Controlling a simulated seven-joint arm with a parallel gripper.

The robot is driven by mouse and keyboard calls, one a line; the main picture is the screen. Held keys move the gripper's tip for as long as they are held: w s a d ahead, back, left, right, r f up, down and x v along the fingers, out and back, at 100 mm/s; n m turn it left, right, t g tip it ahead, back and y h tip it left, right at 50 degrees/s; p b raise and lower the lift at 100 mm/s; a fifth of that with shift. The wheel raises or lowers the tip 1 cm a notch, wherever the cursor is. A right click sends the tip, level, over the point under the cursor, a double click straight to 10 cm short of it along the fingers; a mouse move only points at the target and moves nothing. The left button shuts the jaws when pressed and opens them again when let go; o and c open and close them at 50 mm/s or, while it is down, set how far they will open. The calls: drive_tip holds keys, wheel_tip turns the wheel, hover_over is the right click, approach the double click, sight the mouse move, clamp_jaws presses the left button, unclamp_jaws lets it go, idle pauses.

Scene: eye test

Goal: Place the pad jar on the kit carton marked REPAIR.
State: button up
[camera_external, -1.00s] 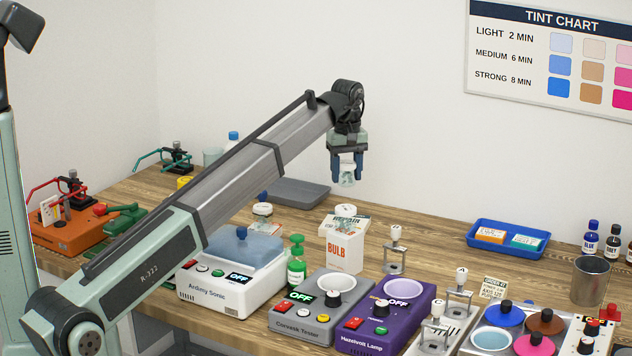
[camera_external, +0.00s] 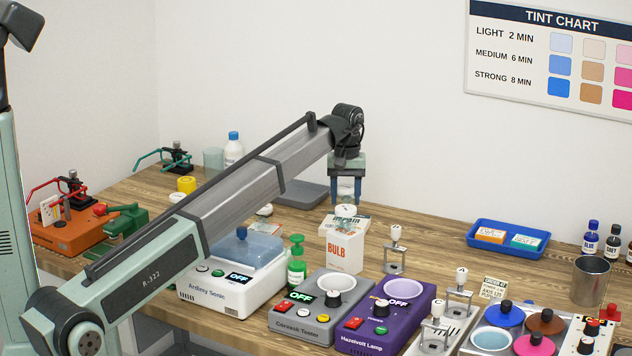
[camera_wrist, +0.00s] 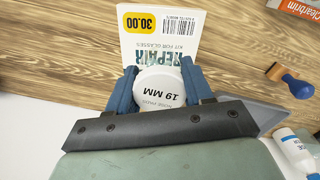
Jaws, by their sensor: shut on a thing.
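The pad jar (camera_external: 347,211) has a white lid; in the wrist view the lid (camera_wrist: 168,92) reads 19 MM. My gripper (camera_external: 346,200) is shut on it and points down, with a blue finger on each side of the jar in the wrist view (camera_wrist: 160,84). The kit carton (camera_wrist: 162,38), marked REPAIR, shows directly under the jar, partly covered by it. In the external view the REPAIR lettering is on the carton top (camera_external: 358,222), above a white front reading BULB. The jar is very close above this top; I cannot tell whether it touches.
A grey tray (camera_external: 312,197) lies behind my arm. A green pump bottle (camera_external: 297,264), a grey tester (camera_external: 301,318) and a purple lamp unit (camera_external: 400,327) stand in front. A metal stand (camera_external: 395,255) is right of the carton. Bare wood lies between it and the blue tray (camera_external: 475,244).

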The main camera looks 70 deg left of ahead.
sight(347, 186)
drive_tip(key=shift+f, duration=1.9)
drive_tip(key=shift+f, duration=0.1)
drive_tip(key=o, duration=1)
drive_tip(key=shift+o, duration=0.2)
wheel_tip(347, 186, up, 12)
drive_tip(key=shift+r, duration=0.15)
drive_tip(key=shift+w+d, duration=0.1)
